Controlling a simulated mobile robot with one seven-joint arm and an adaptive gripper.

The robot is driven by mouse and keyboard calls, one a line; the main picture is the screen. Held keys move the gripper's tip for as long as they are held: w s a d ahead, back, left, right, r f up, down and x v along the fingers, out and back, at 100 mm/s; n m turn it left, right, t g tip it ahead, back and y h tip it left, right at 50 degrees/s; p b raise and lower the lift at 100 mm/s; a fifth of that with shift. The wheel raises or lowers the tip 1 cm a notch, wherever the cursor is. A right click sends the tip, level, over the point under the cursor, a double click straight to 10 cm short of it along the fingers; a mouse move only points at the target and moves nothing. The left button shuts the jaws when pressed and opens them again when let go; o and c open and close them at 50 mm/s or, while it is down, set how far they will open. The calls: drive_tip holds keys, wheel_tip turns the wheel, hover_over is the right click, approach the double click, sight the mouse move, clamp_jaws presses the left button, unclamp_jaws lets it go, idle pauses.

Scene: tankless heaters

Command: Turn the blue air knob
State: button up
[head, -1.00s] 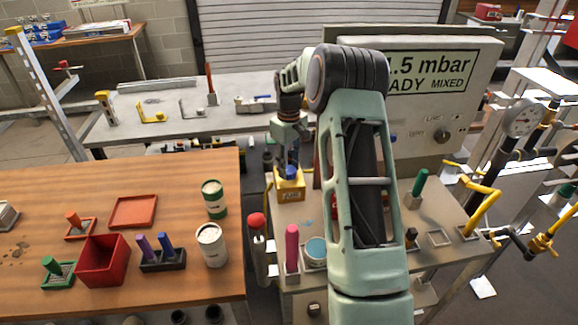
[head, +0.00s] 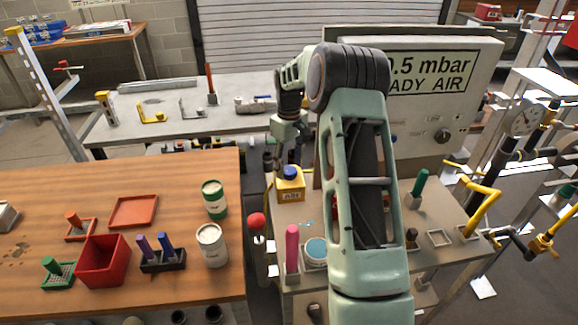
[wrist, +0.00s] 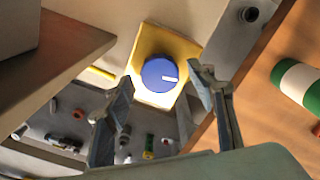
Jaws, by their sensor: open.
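The blue air knob (head: 290,172) sits on top of a yellow box (head: 291,193) on the grey bench. In the wrist view the gripper (wrist: 161,83) is open and empty, with one finger on each side below the knob. My arm hides part of the bench behind it.
A display panel (head: 432,72), partly hidden by my arm, reads "0.5 mbar" and "ADY AIR". A red ball-topped lever (head: 256,220) and a pink handle (head: 292,247) stand in front of the box. A wooden table (head: 110,183) with cans and trays lies left.

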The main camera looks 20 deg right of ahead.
sight(289, 170)
wheel_tip(289, 170, up, 11)
drive_tip(key=shift+r, duration=0.2)
idle(0.5)
